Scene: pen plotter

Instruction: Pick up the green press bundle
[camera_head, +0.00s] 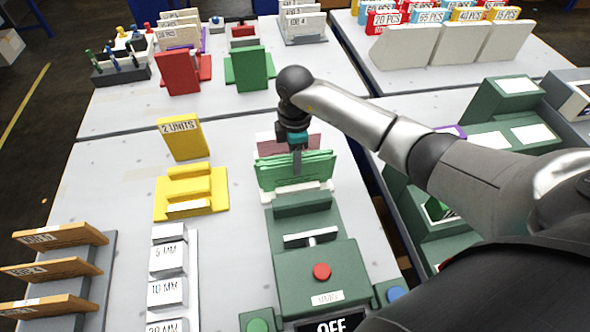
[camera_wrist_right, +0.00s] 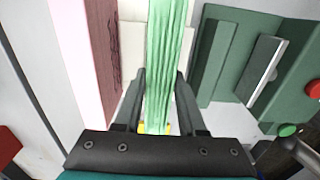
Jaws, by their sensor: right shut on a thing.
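The green press bundle (camera_head: 295,172) is a stack of thin green sheets at the back of the dark green press machine (camera_head: 318,275). My right gripper (camera_head: 297,162) reaches down onto it from above. In the right wrist view the green bundle (camera_wrist_right: 170,60) runs between the two fingers of my right gripper (camera_wrist_right: 158,90), which are shut on it. In the head view a pale support lies just below the bundle; I cannot tell whether the bundle touches it. My left gripper is not in view.
A yellow holder (camera_head: 190,192) and a yellow "2 UNITS" card (camera_head: 182,139) stand left of the press. Red (camera_head: 180,72) and green (camera_head: 249,67) cards stand behind. My right arm covers part of the right side. White table shows bare between them.

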